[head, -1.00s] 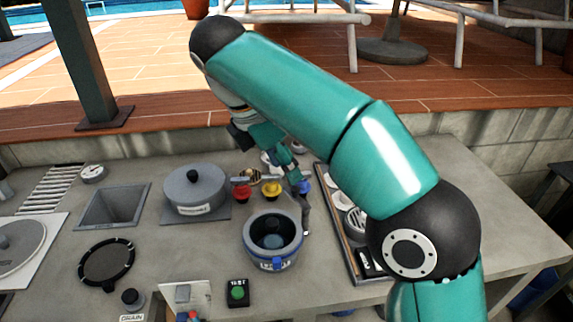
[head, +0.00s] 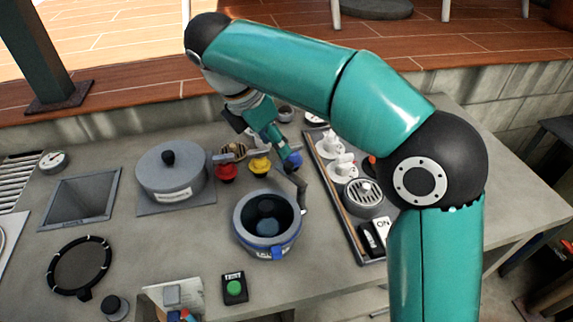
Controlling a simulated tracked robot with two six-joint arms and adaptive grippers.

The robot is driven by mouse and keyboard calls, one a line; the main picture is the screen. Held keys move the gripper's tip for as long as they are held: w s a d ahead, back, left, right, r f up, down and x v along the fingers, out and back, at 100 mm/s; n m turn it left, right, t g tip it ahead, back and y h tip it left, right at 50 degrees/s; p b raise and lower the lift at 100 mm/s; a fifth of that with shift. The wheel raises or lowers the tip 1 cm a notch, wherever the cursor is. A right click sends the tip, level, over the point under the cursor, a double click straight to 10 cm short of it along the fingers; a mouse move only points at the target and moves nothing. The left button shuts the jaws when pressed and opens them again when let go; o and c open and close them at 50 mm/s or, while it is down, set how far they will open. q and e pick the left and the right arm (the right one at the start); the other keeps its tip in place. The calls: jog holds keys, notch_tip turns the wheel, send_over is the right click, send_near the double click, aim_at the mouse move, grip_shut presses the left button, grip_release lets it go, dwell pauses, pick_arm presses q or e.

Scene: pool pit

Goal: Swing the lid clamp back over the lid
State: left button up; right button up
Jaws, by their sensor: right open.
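A round grey pot (head: 243,235) with a blue band stands at the middle of the bench. A dark round piece with a knob (head: 266,207) sits inside its rim; I cannot tell whether this is the lid. A bent grey arm (head: 302,194), which looks like the lid clamp, stands at the pot's right rear, off to the side of its opening. A blue knob (head: 293,160) is just above that arm. My right gripper (head: 280,147) is open, pointing down close behind the blue knob; contact cannot be told. My left gripper is out of view.
A lidded grey pot (head: 171,182) stands left, beside red (head: 226,172) and yellow (head: 260,165) knobs. A tray (head: 350,236) with white cups and a grated round part lies right. A green button box (head: 235,289) is in front. My right arm crosses above the tray.

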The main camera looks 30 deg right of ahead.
aim_at(289, 165)
jog(key=b+x, duration=0.1)
jog(key=x, duration=0.6)
jog(key=shift+s+d+f, duration=0.1)
jog(key=shift+d+f, duration=0.05)
jog(key=shift+f, duration=0.15)
jog(key=shift+c, duration=0.2)
grip_shut()
jog(key=shift+d, duration=0.1)
